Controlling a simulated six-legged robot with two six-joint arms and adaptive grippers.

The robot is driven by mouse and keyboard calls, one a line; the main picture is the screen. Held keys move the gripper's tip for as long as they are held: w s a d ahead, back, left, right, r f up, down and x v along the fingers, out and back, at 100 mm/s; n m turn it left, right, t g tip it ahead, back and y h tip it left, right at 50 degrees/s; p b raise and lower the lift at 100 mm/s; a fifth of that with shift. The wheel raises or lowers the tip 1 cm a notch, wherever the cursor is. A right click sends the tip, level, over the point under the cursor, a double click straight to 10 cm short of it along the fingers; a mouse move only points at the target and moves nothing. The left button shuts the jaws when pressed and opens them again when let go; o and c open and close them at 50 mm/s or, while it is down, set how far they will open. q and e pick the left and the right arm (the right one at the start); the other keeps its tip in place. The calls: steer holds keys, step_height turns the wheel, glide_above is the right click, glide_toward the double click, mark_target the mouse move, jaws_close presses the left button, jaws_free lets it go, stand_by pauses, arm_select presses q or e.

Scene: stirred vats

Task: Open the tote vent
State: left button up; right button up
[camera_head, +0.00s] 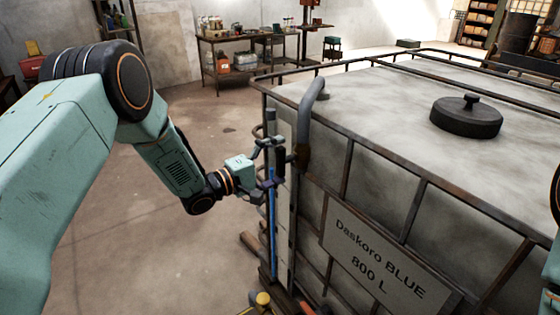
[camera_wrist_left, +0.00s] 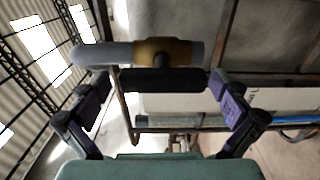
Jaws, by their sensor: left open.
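The tote (camera_head: 430,120) is a large pale tank in a rusty metal cage, labelled "Daskoro BLUE 800 L". A grey bent pipe (camera_head: 312,95) comes down its near corner to a brass-brown fitting (camera_head: 303,155). A black bar-shaped handle (camera_head: 280,164) sits beside the fitting. In the left wrist view, the handle (camera_wrist_left: 163,80) lies crosswise in front of the pipe and brass fitting (camera_wrist_left: 163,51). My left gripper (camera_head: 271,163) is open at the handle, one finger towards each end. I cannot tell whether the fingers (camera_wrist_left: 160,88) touch it. My right gripper is not visible.
A black round lid (camera_head: 466,117) sits on the tote's top. A sight tube with blue liquid (camera_head: 272,225) runs down the corner near my gripper. Cage bars (camera_head: 408,210) surround the tote. Clear floor (camera_head: 130,240) lies left; a workbench (camera_head: 250,40) stands behind.

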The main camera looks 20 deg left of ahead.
arm_select(q)
steer(key=shift+s+d, duration=0.1)
steer(key=shift+d, duration=0.05)
steer(key=v, duration=1.2)
stand_by(0.4)
